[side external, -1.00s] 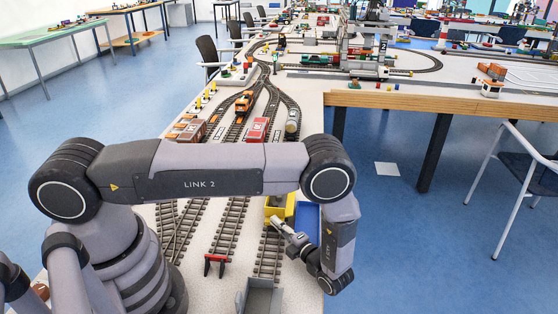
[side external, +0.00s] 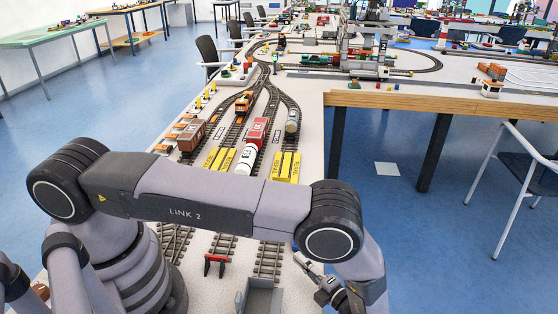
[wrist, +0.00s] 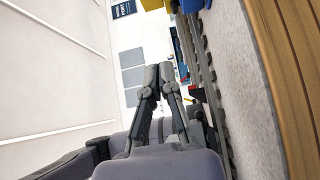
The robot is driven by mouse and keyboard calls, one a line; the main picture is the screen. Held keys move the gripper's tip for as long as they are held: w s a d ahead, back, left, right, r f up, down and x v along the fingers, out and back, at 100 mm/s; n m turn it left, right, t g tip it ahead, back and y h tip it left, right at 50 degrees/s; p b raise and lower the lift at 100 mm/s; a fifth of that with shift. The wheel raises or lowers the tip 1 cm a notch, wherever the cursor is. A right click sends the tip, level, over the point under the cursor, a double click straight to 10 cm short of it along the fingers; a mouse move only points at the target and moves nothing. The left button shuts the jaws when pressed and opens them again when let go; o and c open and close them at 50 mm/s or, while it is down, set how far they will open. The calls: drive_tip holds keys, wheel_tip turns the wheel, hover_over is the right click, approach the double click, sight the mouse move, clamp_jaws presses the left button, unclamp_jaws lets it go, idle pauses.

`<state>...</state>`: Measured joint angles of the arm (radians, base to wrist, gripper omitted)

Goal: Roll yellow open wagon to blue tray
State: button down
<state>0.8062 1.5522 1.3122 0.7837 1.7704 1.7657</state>
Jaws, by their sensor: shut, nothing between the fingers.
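My gripper (side external: 306,262) is low at the near end of the right-hand track in the side view, beside the grey end stop. In the wrist view its two fingers (wrist: 159,76) are together with nothing between them. The yellow open wagon and the blue tray are hidden behind my arm in the side view. At the top edge of the wrist view, a yellow piece (wrist: 152,4) and a blue piece (wrist: 191,5) show only in part. They look like the wagon and the tray, but I cannot tell for sure. Both are apart from my fingers.
A grey end stop (side external: 260,296) and a red buffer (side external: 214,263) stand at the near track ends. The table edge drops to the floor at right.

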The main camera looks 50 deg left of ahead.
drive_tip(key=shift+d+r, duration=0.2)
drive_tip(key=shift+d, duration=0.1)
wheel_tip(320, 180, up, 15)
drive_tip(key=w+a+m+g+h, duration=0.1)
drive_tip(key=w+a+m+h, duration=0.55)
drive_tip(key=a+m, duration=0.3)
drive_tip(key=w+a+m+g+h, duration=0.1)
drive_tip(key=w+a+m+h, duration=0.55)
drive_tip(key=a+m, duration=0.35)
drive_tip(key=w+a+m+g+h, duration=0.1)
drive_tip(key=w+a+m+h, duration=0.6)
drive_tip(key=a, duration=0.5)
drive_tip(key=shift+m+t, duration=0.25)
drive_tip(key=shift+t, duration=0.05)
drive_tip(key=x, duration=1.4)
drive_tip(key=shift+w+a+f, duration=0.1)
drive_tip(key=shift+w+a, duration=0.05)
drive_tip(key=shift+a, duration=0.05)
drive_tip(key=shift+s+d, duration=1.35)
drive_tip(key=shift+d, duration=0.05)
